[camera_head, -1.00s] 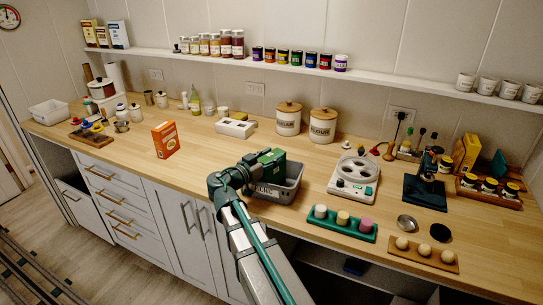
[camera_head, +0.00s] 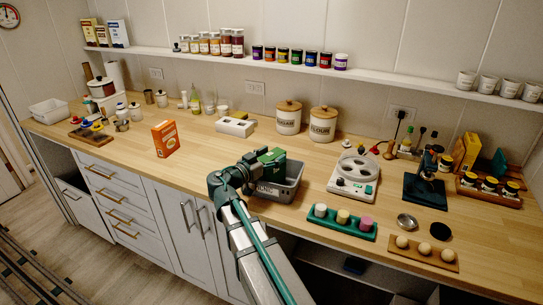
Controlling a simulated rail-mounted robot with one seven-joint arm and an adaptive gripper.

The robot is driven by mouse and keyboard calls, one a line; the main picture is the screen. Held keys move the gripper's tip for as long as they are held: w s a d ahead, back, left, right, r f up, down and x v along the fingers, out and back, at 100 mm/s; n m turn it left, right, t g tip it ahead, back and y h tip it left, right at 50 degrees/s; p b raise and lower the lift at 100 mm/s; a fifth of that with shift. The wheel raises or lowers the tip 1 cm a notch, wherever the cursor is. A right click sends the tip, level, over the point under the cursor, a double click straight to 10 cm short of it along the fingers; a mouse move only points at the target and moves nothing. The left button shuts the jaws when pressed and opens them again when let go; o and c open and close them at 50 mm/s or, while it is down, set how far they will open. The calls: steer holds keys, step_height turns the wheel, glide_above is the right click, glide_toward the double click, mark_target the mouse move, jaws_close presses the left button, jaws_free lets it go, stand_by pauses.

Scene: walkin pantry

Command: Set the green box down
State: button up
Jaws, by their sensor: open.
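My gripper (camera_head: 262,165) is over the left part of a grey bin (camera_head: 290,192) on the wooden counter, and its jaws are open. A small green shape (camera_head: 271,155) shows at the gripper's far end, above the bin's back edge. It may be the green box, but it is too small and too close to my gripper's own green parts to be sure. My wrist and forearm hide the bin's left side. I cannot see whether the green shape touches the bin.
Sugar (camera_head: 288,117) and flour (camera_head: 322,125) canisters stand behind the bin. Clear counter lies left of the bin, up to an orange box (camera_head: 165,139).

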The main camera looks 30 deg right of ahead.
steer(key=b+v, duration=0.3)
steer(key=v, duration=0.9)
steer(key=shift+b, duration=0.3)
steer(key=w+a+f+n+t+y, duration=0.2)
steer(key=a+f+n+y, duration=0.2)
steer(key=a+f+n, duration=0.3)
steer(key=s+a+f+n+g+y+p, duration=0.1)
steer(key=s+f+n+g+y+p, duration=0.2)
steer(key=f, duration=1.3)
steer(key=s+d+f+n+g+y+b, duration=0.1)
steer(key=s+f+g+y, duration=0.15)
steer(key=s+f, duration=0.65)
steer(key=s+d+f+n+g+y, duration=0.1)
steer(key=s+d+f+n+g, duration=0.15)
steer(key=s+f, duration=0.65)
steer(key=s+a+f+g+y, duration=0.2)
steer(key=s+f+g+y, duration=0.1)
steer(key=s+f, duration=0.7)
steer(key=s+a+f+g+y+b, duration=0.1)
steer(key=s+a+f+g+y, duration=0.1)
steer(key=s+f, duration=0.7)
steer(key=s+g+y, duration=0.1)
steer(key=s+g, duration=0.1)
steer(key=s, duration=0.3)
steer(key=shift+s+a+f, duration=0.3)
steer(key=shift+f, duration=0.05)
